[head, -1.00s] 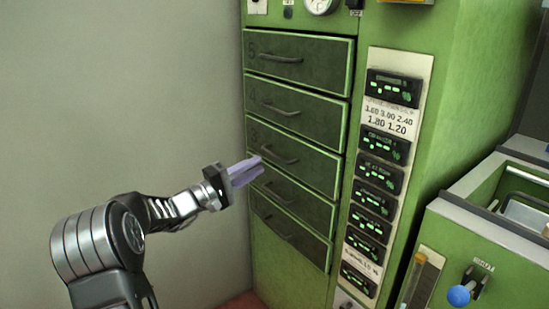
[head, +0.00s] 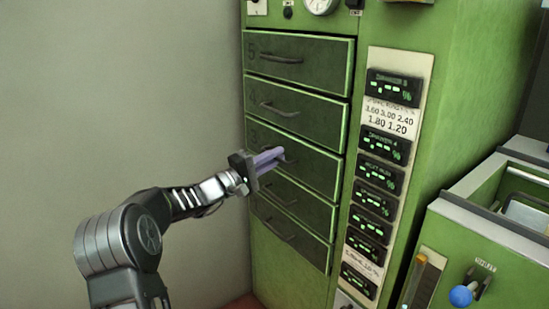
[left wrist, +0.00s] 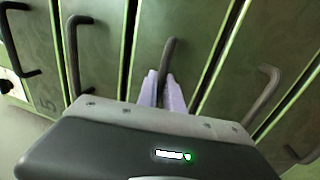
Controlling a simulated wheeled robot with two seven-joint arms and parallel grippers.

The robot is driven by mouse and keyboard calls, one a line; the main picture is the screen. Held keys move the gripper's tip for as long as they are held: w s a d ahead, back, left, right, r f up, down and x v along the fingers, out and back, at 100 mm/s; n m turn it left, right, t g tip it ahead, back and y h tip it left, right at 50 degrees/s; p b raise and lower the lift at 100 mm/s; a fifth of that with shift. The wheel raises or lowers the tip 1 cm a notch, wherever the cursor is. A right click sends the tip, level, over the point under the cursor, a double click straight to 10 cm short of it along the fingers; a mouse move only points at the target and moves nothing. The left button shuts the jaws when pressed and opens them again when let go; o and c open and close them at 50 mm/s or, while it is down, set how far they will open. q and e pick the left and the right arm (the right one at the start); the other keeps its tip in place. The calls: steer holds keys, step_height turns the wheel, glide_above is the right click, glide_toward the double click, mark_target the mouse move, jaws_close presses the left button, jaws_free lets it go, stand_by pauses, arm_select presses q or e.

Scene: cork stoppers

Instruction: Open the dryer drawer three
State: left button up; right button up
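Drawer three (head: 315,167) is the middle green drawer in the dryer's stack and sits flush with its neighbours. Its dark curved handle (left wrist: 169,58) shows upright in the left wrist view, between my gripper's fingertips. My left gripper (head: 279,155) has pale lilac fingers, which also show in the left wrist view (left wrist: 162,80). They reach the handle's near end and are close together around it, so the gripper looks shut on it. The fingers partly hide the handle in the head view. My right gripper is not in view.
Drawers five (head: 310,65) and four (head: 315,115) are closed above; two more closed drawers lie below. A panel of green displays (head: 385,145) stands right of the drawers. A green unit with a blue knob (head: 461,296) is at lower right. A bare wall is left.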

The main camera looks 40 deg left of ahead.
arm_select(q)
jaws_close()
steer(key=shift+f, duration=0.1)
stand_by(0.9)
steer(key=shift+s, duration=0.1)
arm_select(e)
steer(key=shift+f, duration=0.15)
